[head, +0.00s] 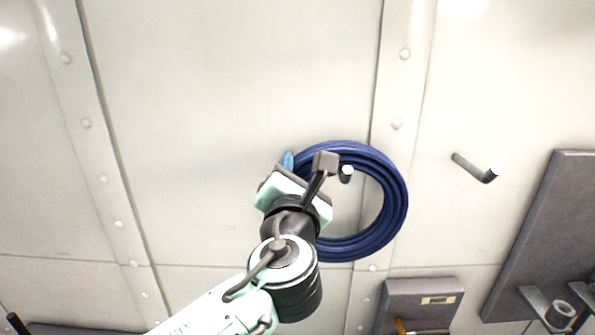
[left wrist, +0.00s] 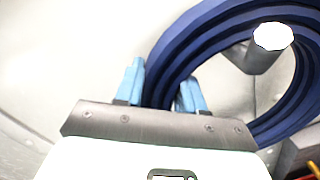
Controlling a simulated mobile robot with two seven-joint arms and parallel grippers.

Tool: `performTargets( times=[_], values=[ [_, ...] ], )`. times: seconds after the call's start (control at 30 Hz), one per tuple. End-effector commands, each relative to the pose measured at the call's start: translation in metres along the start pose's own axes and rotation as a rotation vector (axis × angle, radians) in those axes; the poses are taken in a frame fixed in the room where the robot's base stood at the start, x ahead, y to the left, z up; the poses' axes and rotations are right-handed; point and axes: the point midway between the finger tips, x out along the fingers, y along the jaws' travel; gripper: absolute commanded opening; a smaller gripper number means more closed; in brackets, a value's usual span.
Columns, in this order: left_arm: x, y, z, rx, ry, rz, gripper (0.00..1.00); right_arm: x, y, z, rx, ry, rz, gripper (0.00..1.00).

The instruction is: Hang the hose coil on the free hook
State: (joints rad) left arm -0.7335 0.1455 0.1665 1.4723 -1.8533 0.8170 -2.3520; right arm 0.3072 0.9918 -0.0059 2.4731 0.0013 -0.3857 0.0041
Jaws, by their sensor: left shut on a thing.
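The hose coil (head: 396,200) is a dark blue ring of several turns against the pale wall. My left gripper (head: 288,161) is shut on its left side; in the left wrist view the blue fingers (left wrist: 162,88) stand on either side of the hose (left wrist: 205,32). A grey hook with a pale tip (head: 346,174) shows inside the ring, just under its upper inner edge, and also in the left wrist view (left wrist: 272,37). I cannot tell whether the coil rests on it. A second hook (head: 475,168) to the right is empty. My right gripper is out of view.
A grey box with a label (head: 423,298) is on the wall below the coil. A dark grey panel (head: 545,215) with brackets and a roll (head: 560,313) is at the right. Riveted seams cross the wall.

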Motion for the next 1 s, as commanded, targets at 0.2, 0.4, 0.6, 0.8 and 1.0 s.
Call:
performTargets(
  times=[0.2,0.4,0.6,0.8,1.0],
  values=[
    [-0.001,0.002,0.002,-0.003,-0.003,0.002,0.00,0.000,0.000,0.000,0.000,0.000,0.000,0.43],
    [-0.001,0.002,0.002,-0.003,-0.003,0.002,0.48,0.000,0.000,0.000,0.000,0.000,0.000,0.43],
    [0.000,0.001,0.001,-0.002,-0.002,0.001,0.68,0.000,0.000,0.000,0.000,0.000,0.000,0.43],
    [-0.002,-0.001,-0.001,0.001,0.001,-0.001,0.68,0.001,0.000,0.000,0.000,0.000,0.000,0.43],
    [-0.029,-0.001,-0.001,0.000,-0.002,-0.002,0.68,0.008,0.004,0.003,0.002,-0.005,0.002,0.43]
  ],
)
